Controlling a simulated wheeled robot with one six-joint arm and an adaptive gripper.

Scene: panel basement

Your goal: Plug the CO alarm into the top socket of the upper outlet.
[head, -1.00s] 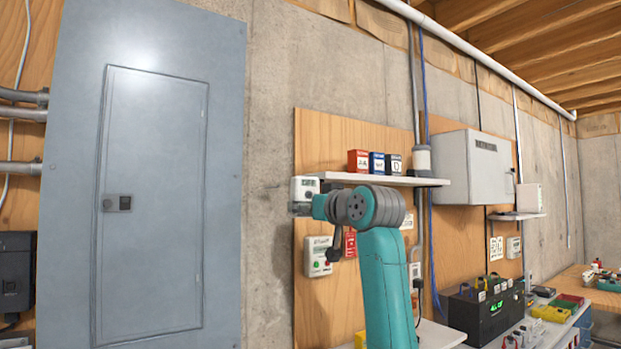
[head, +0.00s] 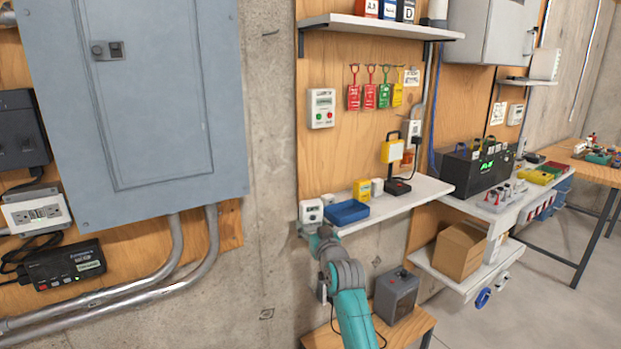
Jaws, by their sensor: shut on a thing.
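A small white box-shaped device (head: 311,211), which looks like the CO alarm, is held in my gripper (head: 308,229) at the left end of the lower shelf. My gripper is shut on it; the fingers are small and partly hidden. A white outlet (head: 412,128) is on the plywood above the lower shelf, with a black plug and cord at its lower part. Its top socket is too small to read clearly. The held device is left of this outlet, lower in the picture and well apart from it.
The lower shelf (head: 405,198) carries a blue tray (head: 347,212), a yellow box (head: 361,190) and a yellow work lamp (head: 392,151). A white box with buttons (head: 321,108) and several hanging tags are on the plywood. An upper shelf (head: 370,27) overhangs. Another outlet box (head: 38,212) is far left.

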